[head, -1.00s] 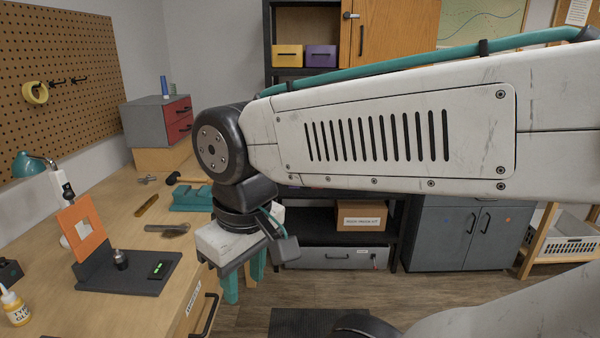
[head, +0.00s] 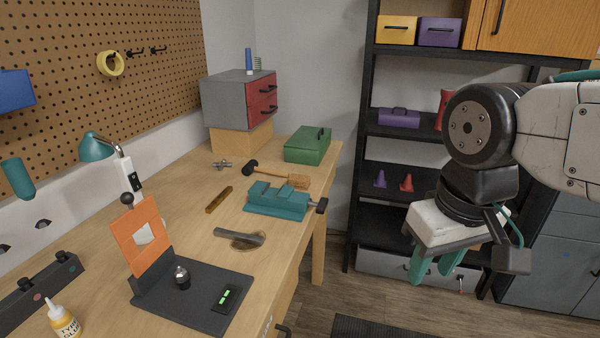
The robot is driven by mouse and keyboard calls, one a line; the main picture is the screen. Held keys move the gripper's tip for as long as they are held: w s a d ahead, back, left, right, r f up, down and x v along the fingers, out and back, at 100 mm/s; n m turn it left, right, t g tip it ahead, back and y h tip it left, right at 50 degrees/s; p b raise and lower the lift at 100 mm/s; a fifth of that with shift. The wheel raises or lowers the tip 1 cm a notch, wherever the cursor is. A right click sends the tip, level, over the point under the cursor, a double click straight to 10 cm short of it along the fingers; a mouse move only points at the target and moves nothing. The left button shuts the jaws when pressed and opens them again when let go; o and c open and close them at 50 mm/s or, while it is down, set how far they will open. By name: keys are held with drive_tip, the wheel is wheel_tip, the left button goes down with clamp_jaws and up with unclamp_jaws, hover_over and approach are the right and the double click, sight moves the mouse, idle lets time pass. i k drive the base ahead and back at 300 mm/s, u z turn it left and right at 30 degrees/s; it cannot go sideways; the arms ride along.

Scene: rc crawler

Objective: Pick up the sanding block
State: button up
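I cannot make out a sanding block for certain. A narrow brown bar (head: 218,199) lies on the workbench (head: 190,225), left of the teal vise. A flat grey-brown tool (head: 240,237) lies nearer, in front of the vise; its exact kind is unclear. My gripper (head: 431,272) hangs in the air to the right of the bench, beyond its edge, with its teal fingers pointing down. The fingers are apart, and nothing shows between them. It is well away from everything on the bench.
A teal vise (head: 278,200), a mallet (head: 275,175) and a green toolbox (head: 307,145) stand farther back. A black stand with an orange plate (head: 143,238) and a glue bottle (head: 64,321) are near the front. Shelves (head: 392,133) rise behind my gripper.

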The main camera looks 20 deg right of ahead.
sight(300, 181)
drive_tip(key=z, duration=0.05)
drive_tip(key=i, duration=0.1)
drive_tip(key=u, duration=0.05)
drive_tip(key=k, duration=1.15)
drive_tip(key=z, duration=0.8)
drive_tip(key=i, duration=1.55)
drive_tip(key=u, duration=1.15)
drive_tip(key=i, duration=0.45)
drive_tip(key=u, duration=0.45)
